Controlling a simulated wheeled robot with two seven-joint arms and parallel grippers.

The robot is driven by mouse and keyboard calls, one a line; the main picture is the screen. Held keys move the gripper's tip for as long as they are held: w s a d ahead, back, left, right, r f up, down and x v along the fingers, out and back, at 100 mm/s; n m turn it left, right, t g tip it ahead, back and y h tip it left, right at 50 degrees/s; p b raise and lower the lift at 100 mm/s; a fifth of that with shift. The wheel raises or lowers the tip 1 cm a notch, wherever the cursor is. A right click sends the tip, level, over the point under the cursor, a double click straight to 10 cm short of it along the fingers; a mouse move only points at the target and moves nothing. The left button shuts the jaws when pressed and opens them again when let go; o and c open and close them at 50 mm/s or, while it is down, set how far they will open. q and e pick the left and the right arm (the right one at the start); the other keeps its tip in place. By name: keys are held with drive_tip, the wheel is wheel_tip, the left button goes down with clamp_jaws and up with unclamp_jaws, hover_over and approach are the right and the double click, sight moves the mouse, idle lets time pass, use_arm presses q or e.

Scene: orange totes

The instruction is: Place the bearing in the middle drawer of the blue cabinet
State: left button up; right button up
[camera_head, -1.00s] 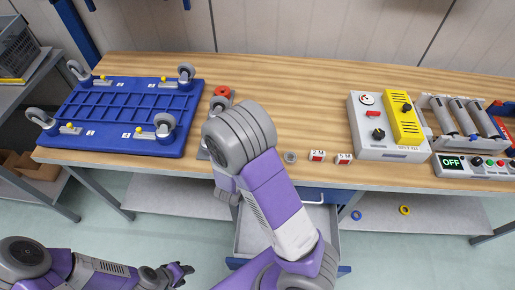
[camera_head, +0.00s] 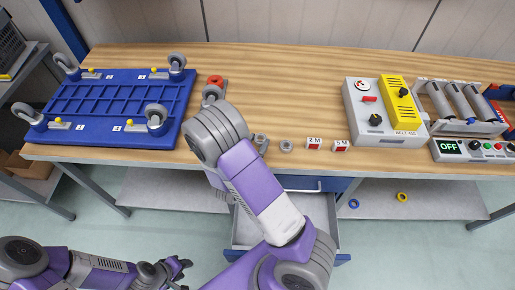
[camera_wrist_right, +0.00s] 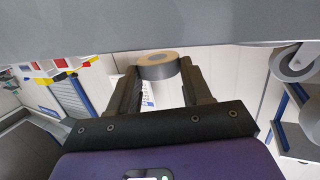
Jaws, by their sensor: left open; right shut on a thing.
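My right gripper (camera_wrist_right: 160,78) is shut on a ring-shaped bearing (camera_wrist_right: 157,66) with a grey side and tan face, held between the fingertips in the right wrist view. In the head view my right arm hides this gripper and the bearing. The blue cabinet (camera_head: 320,186) is under the bench; its top drawer front with a light handle is shut. Below it a grey drawer (camera_head: 325,208) stands open and looks empty where it shows; my arm covers part of it, and I cannot tell its level for sure. My left gripper (camera_head: 180,270) is open and empty, low at the left.
The wooden bench (camera_head: 280,85) carries a blue caster frame (camera_head: 110,105), a red-topped part (camera_head: 215,84), a nut-like part (camera_head: 287,146), two small labelled blocks (camera_head: 314,144), a control box (camera_head: 375,112) and a roller unit (camera_head: 460,105). Blue and yellow rings (camera_head: 402,197) lie on the lower shelf.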

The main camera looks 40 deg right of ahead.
drive_tip(key=shift+f, duration=1.3)
drive_tip(key=shift+f, duration=0.1)
drive_tip(key=shift+f+b, duration=0.15)
drive_tip(key=shift+b, duration=0.15)
drive_tip(key=o, duration=1.1)
